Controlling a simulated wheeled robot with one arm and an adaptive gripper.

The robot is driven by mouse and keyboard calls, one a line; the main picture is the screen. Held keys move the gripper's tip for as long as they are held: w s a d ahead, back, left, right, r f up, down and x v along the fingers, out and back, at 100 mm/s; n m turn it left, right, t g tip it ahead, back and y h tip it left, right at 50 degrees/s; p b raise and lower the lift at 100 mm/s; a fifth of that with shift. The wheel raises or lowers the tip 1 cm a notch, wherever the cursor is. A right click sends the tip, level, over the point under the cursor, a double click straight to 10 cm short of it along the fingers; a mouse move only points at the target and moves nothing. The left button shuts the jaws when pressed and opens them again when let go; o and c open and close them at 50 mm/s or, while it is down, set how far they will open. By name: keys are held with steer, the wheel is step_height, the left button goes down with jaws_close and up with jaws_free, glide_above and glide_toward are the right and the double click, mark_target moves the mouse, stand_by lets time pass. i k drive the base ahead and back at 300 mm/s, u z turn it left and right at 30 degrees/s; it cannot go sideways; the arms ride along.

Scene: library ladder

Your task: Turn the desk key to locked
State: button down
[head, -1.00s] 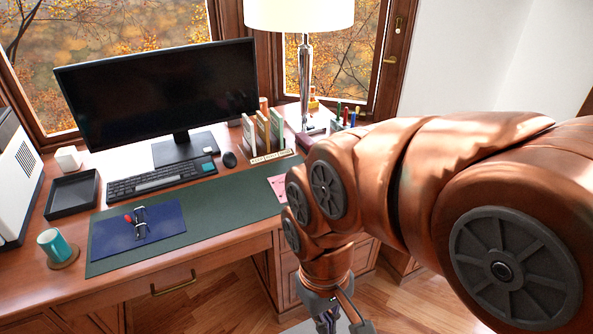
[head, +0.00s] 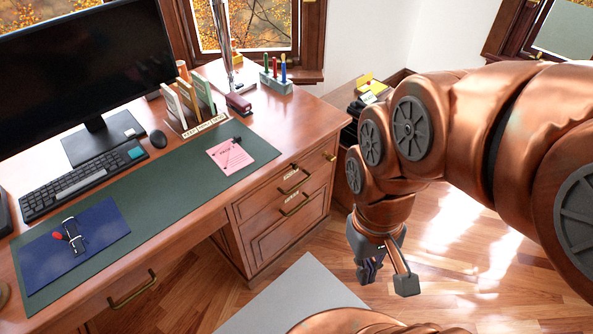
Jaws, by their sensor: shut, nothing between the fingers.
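A small brass piece (head: 329,156), which looks like the key or its lock, sits near the upper right of the desk's drawer front (head: 268,212). It is too small to tell which way it is turned. My gripper (head: 369,270) hangs pointing down over the floor, to the right of the drawers and lower in the picture than the brass piece. It is shut, holds nothing and is apart from the desk.
The drawers have brass handles (head: 296,207). The desk top carries a monitor (head: 85,70), keyboard (head: 82,180), blue folder (head: 75,250), pink note (head: 229,156) and pen holder (head: 276,82). Open wooden floor (head: 440,260) lies around my gripper.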

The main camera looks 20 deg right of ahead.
mark_target(331, 158)
steer(key=u, duration=0.05)
steer(key=k, duration=0.5)
steer(key=z, duration=0.8)
steer(key=i, duration=0.8)
steer(key=u, duration=1.3)
